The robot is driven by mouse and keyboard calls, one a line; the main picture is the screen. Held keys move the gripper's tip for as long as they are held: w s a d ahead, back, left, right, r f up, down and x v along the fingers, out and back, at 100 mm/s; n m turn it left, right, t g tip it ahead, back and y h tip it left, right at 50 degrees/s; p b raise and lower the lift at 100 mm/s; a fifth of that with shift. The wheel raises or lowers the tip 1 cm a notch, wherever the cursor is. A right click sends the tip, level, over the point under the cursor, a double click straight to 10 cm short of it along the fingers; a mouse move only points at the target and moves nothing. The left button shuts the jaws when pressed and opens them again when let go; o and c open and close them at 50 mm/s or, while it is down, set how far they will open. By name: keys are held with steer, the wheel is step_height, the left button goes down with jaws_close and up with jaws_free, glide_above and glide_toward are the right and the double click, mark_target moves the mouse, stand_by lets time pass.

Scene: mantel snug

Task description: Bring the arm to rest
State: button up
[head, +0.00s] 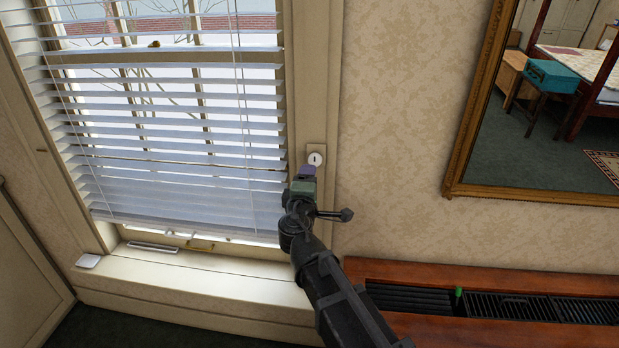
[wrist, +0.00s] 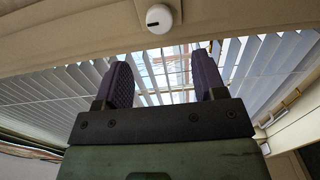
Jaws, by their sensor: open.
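My gripper (head: 307,172) is raised in front of the right side of the window frame in the head view, at the end of my dark arm. In the wrist view my gripper (wrist: 160,85) shows two purple fingers standing apart with nothing between them. A round white knob or dial (head: 316,158) on a small plate sits on the window frame just above the gripper. It also shows in the wrist view (wrist: 159,18), above the fingers. I cannot tell how far the fingers are from it, but no contact is visible.
White slatted blinds (head: 170,130) hang left of my gripper, above a pale sill (head: 200,277). A small white object (head: 87,261) lies at the sill's left end. A wooden ledge with dark grilles (head: 510,307) is at lower right. A gold-framed mirror (head: 465,150) hangs at upper right.

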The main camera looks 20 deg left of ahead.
steer(key=shift+d, duration=0.1)
steer(key=s+d+f+m+g+h, duration=0.4)
steer(key=d+f+m+g, duration=0.25)
steer(key=d, duration=0.55)
steer(key=s+d+f+m+g+h, duration=0.35)
steer(key=d+f+m+g, duration=0.35)
steer(key=d, duration=0.5)
steer(key=s+d+f+m+g+y, duration=0.2)
steer(key=s+d+m, duration=0.1)
steer(key=d, duration=0.5)
steer(key=s+d+f+m+g+y, duration=0.1)
steer(key=s+d+m, duration=0.3)
steer(key=d, duration=0.5)
steer(key=shift+f+g+y, duration=0.35)
steer(key=shift+g, duration=0.2)
